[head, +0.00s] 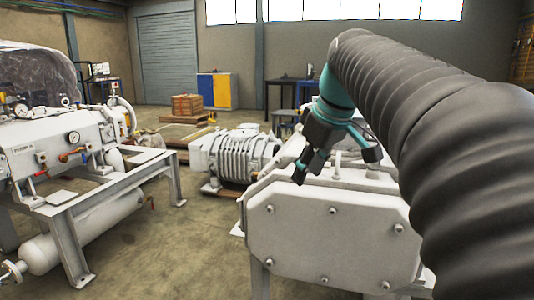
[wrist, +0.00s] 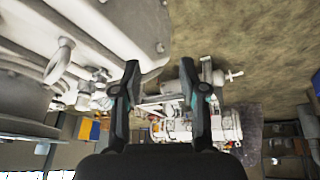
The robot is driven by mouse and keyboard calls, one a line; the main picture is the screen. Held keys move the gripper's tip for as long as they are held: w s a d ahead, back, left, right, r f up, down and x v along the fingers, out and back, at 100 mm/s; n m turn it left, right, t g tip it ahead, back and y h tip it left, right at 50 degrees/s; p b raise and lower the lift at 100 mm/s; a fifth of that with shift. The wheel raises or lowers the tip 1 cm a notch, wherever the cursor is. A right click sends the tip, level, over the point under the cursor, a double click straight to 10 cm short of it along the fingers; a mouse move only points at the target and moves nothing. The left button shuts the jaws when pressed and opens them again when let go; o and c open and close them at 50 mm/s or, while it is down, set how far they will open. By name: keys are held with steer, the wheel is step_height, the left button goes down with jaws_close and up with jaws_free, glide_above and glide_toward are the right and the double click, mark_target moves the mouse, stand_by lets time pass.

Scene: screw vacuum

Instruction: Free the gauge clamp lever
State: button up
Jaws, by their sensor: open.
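My gripper (head: 336,170) hangs over the top of the white pump housing (head: 335,225) at right in the head view, fingers apart. In the wrist view its two dark fingers (wrist: 159,72) are spread with nothing held between them. A round gauge (head: 73,137) sits on the white machine at left in the head view, with brass-coloured fittings (head: 72,155) and a red part beside it. I cannot tell which part is the clamp lever. That machine appears distant and inverted between and beyond the fingers in the wrist view (wrist: 180,128).
The left machine's grey steel frame (head: 103,200) stands over a white cylinder (head: 85,235). A ribbed white pump (head: 235,158) lies mid-floor. Bare floor (head: 175,245) separates the left machine from the near housing.

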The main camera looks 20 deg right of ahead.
steer(key=w+d+r+n+y, duration=0.1)
steer(key=w+d+r+n, duration=0.5)
steer(key=d+r, duration=0.5)
steer(key=x, duration=0.9)
steer(key=d+x, duration=0.1)
steer(key=x, duration=0.4)
steer(key=shift+a+f, duration=0.1)
steer(key=shift+f, duration=0.4)
jaws_close()
